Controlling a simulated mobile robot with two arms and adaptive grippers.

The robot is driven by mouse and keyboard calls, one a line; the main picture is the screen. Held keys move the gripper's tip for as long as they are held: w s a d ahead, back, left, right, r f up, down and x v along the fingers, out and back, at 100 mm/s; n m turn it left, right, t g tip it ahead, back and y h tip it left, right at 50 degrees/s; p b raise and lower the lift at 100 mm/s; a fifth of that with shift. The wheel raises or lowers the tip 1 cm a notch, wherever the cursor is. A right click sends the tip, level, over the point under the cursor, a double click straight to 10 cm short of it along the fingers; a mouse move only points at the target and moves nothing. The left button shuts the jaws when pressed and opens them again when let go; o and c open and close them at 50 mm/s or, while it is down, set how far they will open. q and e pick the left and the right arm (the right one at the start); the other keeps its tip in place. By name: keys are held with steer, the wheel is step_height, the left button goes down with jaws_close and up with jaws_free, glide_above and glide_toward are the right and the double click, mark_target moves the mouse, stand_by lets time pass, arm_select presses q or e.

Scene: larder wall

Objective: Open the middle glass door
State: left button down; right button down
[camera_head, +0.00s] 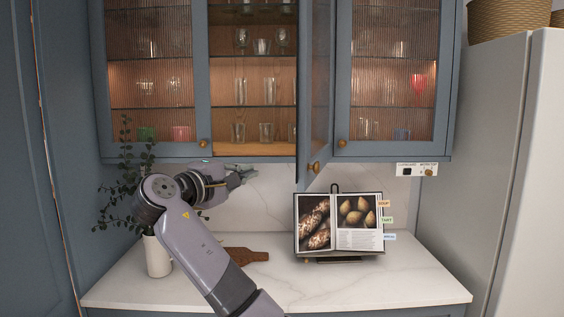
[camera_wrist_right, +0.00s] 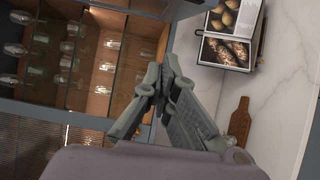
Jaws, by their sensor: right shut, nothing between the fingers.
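The middle glass door (camera_head: 317,80) of the blue wall cabinet stands swung wide open towards me, hinged on the right side of the middle bay. Its brass knob (camera_head: 315,168) is at the door's lower end. The middle bay (camera_head: 252,149) is uncovered, with glasses on its shelves. My right gripper (camera_head: 252,172) is shut and empty, just below the cabinet's bottom edge, left of the door knob and apart from it. In the right wrist view its fingertips (camera_wrist_right: 163,86) meet in front of the open bay (camera_wrist_right: 100,75). My left gripper is out of view.
The left door (camera_head: 150,70) and right door (camera_head: 392,75) are closed. Below are a cookbook on a stand (camera_head: 338,224), a wooden board (camera_head: 245,254) and a plant in a white vase (camera_head: 157,256) on the marble counter (camera_head: 400,285). A fridge (camera_head: 510,150) stands at right.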

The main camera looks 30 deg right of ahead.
steer(key=d+p, duration=0.7)
steer(key=d, duration=0.4)
steer(key=shift+w+d+r+p, duration=0.15)
steer(key=shift+w+r+p, duration=0.2)
steer(key=shift+w, duration=0.1)
steer(key=shift+w, duration=0.1)
